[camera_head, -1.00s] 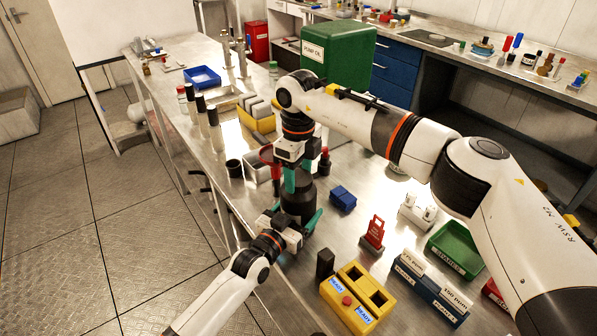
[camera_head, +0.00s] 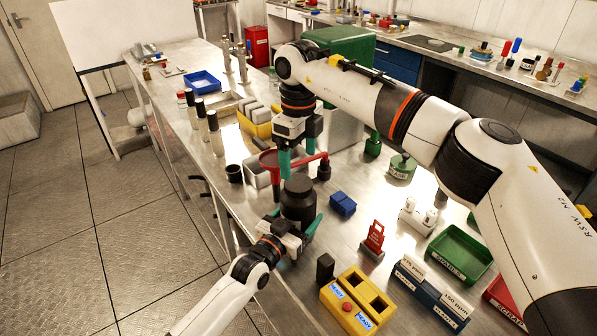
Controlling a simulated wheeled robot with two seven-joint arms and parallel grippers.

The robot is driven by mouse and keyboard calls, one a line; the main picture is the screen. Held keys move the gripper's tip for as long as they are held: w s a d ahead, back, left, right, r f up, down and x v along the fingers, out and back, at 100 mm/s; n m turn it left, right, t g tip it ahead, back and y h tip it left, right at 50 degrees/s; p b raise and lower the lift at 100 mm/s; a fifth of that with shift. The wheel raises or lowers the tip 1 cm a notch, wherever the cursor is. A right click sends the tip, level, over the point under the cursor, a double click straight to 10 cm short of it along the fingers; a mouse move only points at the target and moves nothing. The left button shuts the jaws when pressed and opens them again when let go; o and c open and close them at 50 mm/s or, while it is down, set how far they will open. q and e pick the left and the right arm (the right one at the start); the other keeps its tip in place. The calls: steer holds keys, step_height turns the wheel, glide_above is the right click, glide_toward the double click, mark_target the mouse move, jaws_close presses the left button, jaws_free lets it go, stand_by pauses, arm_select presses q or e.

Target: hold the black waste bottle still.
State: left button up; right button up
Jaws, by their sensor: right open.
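The black waste bottle (camera_head: 298,203) stands upright on the metal bench, its dark top visible. My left gripper (camera_head: 294,222) reaches in from the lower left, with one green finger on each side of the bottle, closed around its body. My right gripper (camera_head: 298,163) points down above and behind the bottle. Its green fingers are apart, with nothing held between them and clear of the bottle top. The bottle's lower part is partly hidden by my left gripper.
A small blue block (camera_head: 343,204), red tag stand (camera_head: 375,238) and yellow box (camera_head: 357,302) lie to the right and front. The bench edge is near on the left.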

step_height(320, 180, up, 6)
steer(key=shift+f, duration=0.1)
arm_select(q)
steer(key=o, duration=1.9)
steer(key=v, duration=1.2)
steer(key=shift+f+b, duration=0.1)
steer(key=shift+b, duration=0.25)
arm_select(e)
steer(key=shift+f, duration=0.35)
steer(key=shift+r, duration=0.1)
